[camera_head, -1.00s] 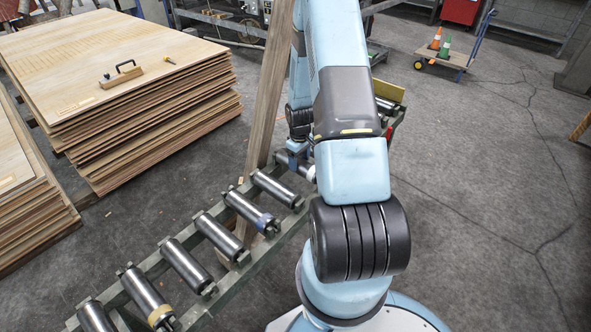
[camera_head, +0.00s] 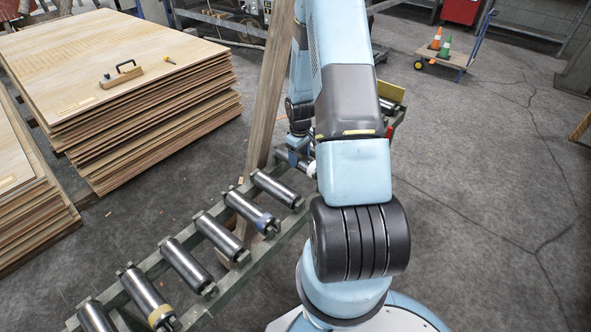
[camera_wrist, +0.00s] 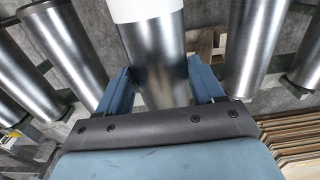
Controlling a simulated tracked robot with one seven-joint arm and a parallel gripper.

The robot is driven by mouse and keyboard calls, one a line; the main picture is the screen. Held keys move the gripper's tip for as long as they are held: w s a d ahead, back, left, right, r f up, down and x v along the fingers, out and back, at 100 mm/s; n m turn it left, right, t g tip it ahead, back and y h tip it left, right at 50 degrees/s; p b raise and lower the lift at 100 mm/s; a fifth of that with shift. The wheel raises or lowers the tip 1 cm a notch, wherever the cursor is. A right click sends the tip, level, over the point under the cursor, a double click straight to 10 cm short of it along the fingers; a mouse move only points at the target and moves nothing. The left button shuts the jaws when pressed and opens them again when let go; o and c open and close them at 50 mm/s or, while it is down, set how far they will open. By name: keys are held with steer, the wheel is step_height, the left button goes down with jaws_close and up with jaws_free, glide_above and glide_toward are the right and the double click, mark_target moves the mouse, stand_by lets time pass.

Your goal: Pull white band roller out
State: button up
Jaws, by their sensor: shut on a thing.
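The white band roller (camera_wrist: 155,50) is a steel cylinder with a white band (camera_wrist: 147,9) at the top edge of the wrist view. My gripper (camera_wrist: 162,82) is shut on its bare steel part, with one blue jaw on each side. In the head view the roller's white band (camera_head: 312,169) shows beside my arm, and my gripper (camera_head: 291,156) is around the roller behind it. My arm hides part of the roller. I cannot tell whether the roller is still seated in the frame.
Other rollers lie across the green conveyor frame (camera_head: 262,246), including a blue band roller (camera_head: 251,210) and a yellow band roller (camera_head: 146,296). A wooden post (camera_head: 266,95) stands close to my gripper. Veneer stacks (camera_head: 150,125) fill the left. Open floor (camera_head: 470,200) lies right.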

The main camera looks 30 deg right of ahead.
steer(key=shift+r, duration=0.1)
steer(key=shift+r, duration=1.9)
